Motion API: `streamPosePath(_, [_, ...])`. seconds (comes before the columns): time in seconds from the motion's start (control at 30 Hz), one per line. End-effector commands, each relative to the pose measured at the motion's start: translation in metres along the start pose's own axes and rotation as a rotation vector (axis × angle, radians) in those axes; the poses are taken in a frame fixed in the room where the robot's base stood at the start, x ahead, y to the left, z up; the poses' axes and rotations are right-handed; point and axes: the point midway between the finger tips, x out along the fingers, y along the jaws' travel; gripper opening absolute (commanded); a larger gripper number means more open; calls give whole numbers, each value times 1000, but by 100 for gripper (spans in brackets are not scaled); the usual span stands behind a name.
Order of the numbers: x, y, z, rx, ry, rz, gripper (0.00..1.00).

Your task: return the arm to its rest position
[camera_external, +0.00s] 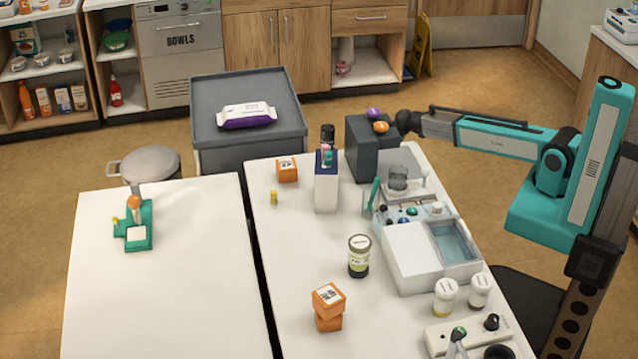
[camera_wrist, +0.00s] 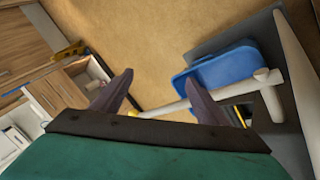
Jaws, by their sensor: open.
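My arm, teal and black, reaches from its column at the right across to the left in the external view. Its end (camera_external: 405,122) is beside the dark grey box at the back of the right-hand table, above table height. The fingers cannot be made out there. In the wrist view my gripper (camera_wrist: 159,77) has its two dark fingers spread apart, with nothing between them but tan floor and part of a pale rail. My gripper holds nothing.
The dark grey box (camera_external: 367,152) bears an orange and a purple round item. A white device (camera_external: 410,255) and several containers stand on the right-hand table (camera_external: 290,250). The wrist view shows a blue bin (camera_wrist: 222,68) and a pale rail (camera_wrist: 270,100).

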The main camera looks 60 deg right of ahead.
Motion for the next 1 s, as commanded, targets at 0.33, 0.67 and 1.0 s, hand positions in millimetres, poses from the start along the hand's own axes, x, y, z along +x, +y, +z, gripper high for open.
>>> streamPosePath(0.33, [38, -60, 104, -75, -56, -268, 68])
streamPosePath(0.67, [38, -122, 196, -82, -100, -480, 68])
streamPosePath(1.0, [-10, -209, 318, -101, -344, -647, 68])
